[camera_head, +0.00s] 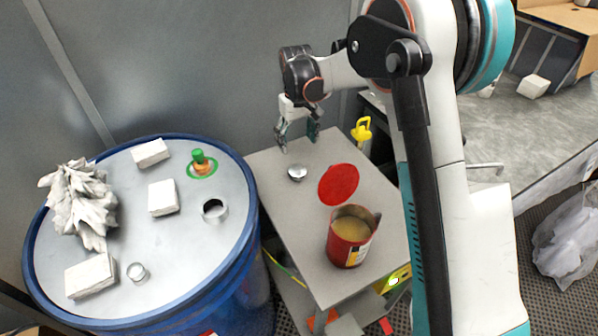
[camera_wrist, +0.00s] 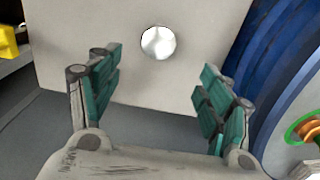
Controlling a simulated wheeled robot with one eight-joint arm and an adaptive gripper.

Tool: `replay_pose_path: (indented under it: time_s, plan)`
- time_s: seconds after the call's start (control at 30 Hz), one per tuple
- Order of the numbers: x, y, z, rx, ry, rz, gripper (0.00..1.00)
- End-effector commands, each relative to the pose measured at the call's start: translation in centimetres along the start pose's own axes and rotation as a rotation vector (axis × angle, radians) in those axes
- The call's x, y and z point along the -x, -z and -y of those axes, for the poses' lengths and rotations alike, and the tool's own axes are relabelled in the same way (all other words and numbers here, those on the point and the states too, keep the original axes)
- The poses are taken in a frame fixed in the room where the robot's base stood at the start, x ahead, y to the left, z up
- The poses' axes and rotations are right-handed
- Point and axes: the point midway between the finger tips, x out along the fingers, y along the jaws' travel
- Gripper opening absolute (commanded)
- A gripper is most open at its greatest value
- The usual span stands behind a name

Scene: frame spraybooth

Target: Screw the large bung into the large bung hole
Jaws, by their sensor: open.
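A shiny round metal piece, which looks like the large bung (camera_head: 297,173), lies on the grey table in the head view. It also shows in the wrist view (camera_wrist: 158,43) as a bright disc, beyond and between the fingers. The blue drum's grey lid carries a wider raised ring with a dark opening, apparently the large bung hole (camera_head: 214,219), and a smaller ring (camera_head: 137,272) near its front. My gripper (camera_head: 298,142) is open and empty above the table's far end, behind the bung and apart from it. Its teal finger pads (camera_wrist: 160,95) are spread wide.
The drum lid (camera_head: 190,265) also holds several white blocks (camera_head: 163,197), a crumpled white pile (camera_head: 82,200) and a green-topped fitting (camera_head: 198,158). On the table (camera_head: 270,210) are a red disc (camera_head: 338,184) and an open red can (camera_head: 348,245). A yellow object (camera_head: 362,130) stands behind.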

Motion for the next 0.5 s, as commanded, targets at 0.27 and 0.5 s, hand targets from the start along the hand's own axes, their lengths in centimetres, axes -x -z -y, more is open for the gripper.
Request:
replay_pose_path:
  time_s: [0.27, 0.5]
  plan:
    - [-5.5, 0.0, 0.0, 0.000, 0.000, -0.001, 0.72]
    - [-7.3, 0.0, 0.0, 0.000, 0.000, -0.001, 0.72]
